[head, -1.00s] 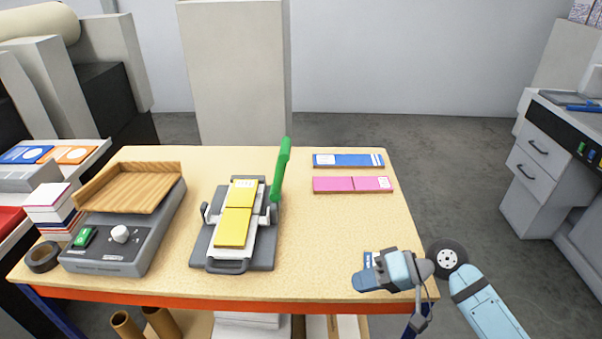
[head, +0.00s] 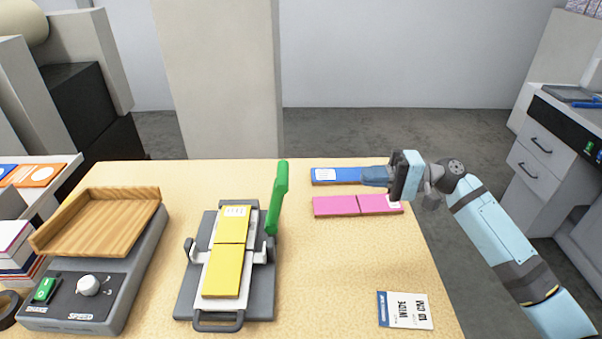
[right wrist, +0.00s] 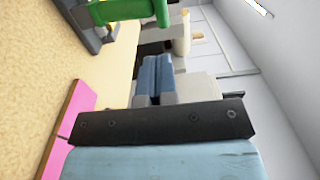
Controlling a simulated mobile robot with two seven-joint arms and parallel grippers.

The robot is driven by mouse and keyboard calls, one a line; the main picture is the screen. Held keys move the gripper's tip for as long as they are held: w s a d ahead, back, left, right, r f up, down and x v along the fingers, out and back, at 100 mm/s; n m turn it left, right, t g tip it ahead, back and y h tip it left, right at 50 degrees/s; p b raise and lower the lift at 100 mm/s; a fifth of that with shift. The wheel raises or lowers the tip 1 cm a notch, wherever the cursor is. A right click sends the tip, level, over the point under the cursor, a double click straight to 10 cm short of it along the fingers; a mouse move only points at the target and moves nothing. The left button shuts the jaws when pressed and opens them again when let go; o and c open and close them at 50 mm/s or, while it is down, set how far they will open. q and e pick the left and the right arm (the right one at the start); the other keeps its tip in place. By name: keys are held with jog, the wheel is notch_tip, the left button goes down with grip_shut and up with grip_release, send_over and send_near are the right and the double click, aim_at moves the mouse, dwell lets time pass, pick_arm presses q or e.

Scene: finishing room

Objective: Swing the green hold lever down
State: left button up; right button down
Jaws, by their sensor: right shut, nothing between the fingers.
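The green hold lever (head: 279,197) stands up, leaning slightly, at the right side of a grey clamp device (head: 259,301) on the table. Two yellow pads (head: 229,252) lie in line in that device. In the right wrist view the lever (right wrist: 128,10) shows at the top left. My right gripper (head: 364,176) is shut and empty, pointing left, over the blue strip and to the right of the lever, apart from it. Its closed fingers (right wrist: 157,74) show in the right wrist view. My left gripper is not in view.
A blue strip (head: 334,175) and a pink strip (head: 342,205) lie right of the lever. A card (head: 405,310) lies near the front right. A machine with a wooden tray (head: 96,229) stands at left. Table (head: 340,265) is bare between device and card.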

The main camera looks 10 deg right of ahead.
jog(key=p, duration=0.3)
send_near(277, 198)
jog(key=w+a+r, duration=0.3)
jog(key=a+r, duration=0.1)
jog(key=shift+a+f, duration=0.1)
jog(key=shift+a, duration=0.15)
jog(key=shift+w+p, duration=0.1)
jog(key=shift+p, duration=0.25)
